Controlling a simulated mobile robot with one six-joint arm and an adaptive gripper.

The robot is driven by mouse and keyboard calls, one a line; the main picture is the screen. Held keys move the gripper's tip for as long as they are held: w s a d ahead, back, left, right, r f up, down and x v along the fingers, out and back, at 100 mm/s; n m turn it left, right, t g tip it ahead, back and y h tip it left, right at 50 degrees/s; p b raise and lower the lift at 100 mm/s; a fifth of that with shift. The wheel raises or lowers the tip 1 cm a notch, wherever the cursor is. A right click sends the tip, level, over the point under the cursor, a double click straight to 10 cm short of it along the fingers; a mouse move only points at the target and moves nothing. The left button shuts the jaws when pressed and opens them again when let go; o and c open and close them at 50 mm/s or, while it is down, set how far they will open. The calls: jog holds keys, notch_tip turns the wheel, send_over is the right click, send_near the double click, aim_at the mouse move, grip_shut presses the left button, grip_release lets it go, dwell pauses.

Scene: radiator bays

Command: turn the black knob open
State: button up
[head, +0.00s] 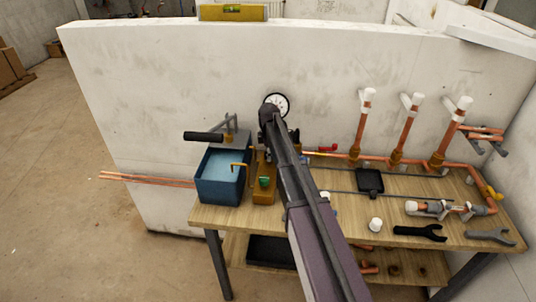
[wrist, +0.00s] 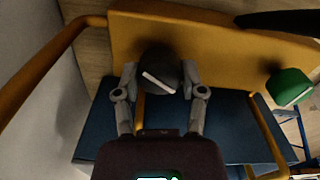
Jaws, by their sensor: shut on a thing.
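The black knob (wrist: 160,68) has a white line on top that runs at a slant, from upper left to lower right in the wrist view. It sits at an ochre block (wrist: 220,50). My gripper (wrist: 161,82) is shut on the knob, one grey finger on each side. A green knob (wrist: 289,87) stands to the right, clear of the fingers. In the head view the ochre block (head: 262,194) and green knob (head: 264,181) show just left of my arm. The black knob cannot be made out there.
A blue tub (head: 222,182) stands left of the ochre block, with a black-handled tool (head: 204,136) above it. A round gauge (head: 277,103) is on the wall behind. Ochre bars (wrist: 45,65) flank the gripper.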

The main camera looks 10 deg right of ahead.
jog(key=n, duration=0.6)
jog(key=shift+n, duration=0.4)
jog(key=o, duration=1.2)
jog(key=shift+c, duration=0.2)
